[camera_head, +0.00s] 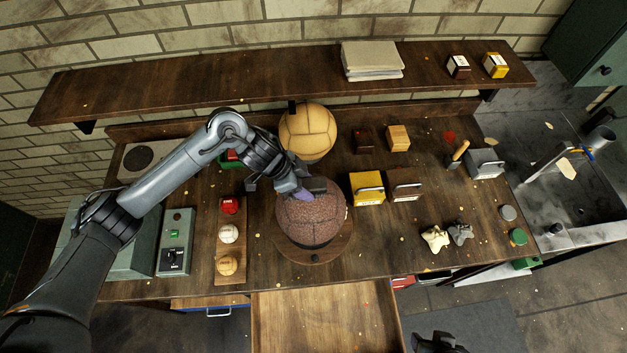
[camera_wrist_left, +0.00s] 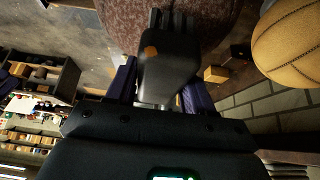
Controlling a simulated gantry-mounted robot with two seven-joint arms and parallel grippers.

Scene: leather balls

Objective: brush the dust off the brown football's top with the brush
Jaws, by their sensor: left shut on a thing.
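The brown football (camera_head: 312,218) sits on a round wooden stand (camera_head: 342,243) at the middle of the bench. Its pebbled surface also fills the top of the left wrist view (camera_wrist_left: 110,22). My left gripper (camera_head: 303,193) is at the ball's upper back side, shut on the dark brush (camera_wrist_left: 168,65). In the left wrist view the brush's black bristles point to the ball and overlap it; I cannot tell whether they touch. In the head view the brush is a small dark shape, partly lost against the gripper. A dark part at the bottom edge looks like my right gripper (camera_head: 437,343); its jaws are unclear.
A tan ball (camera_head: 308,132) stands close behind. A yellow box (camera_head: 367,188) and a brown box (camera_head: 405,185) stand right of the football. A strip with small balls (camera_head: 229,235) lies left. An open drawer (camera_head: 325,320) juts out in front.

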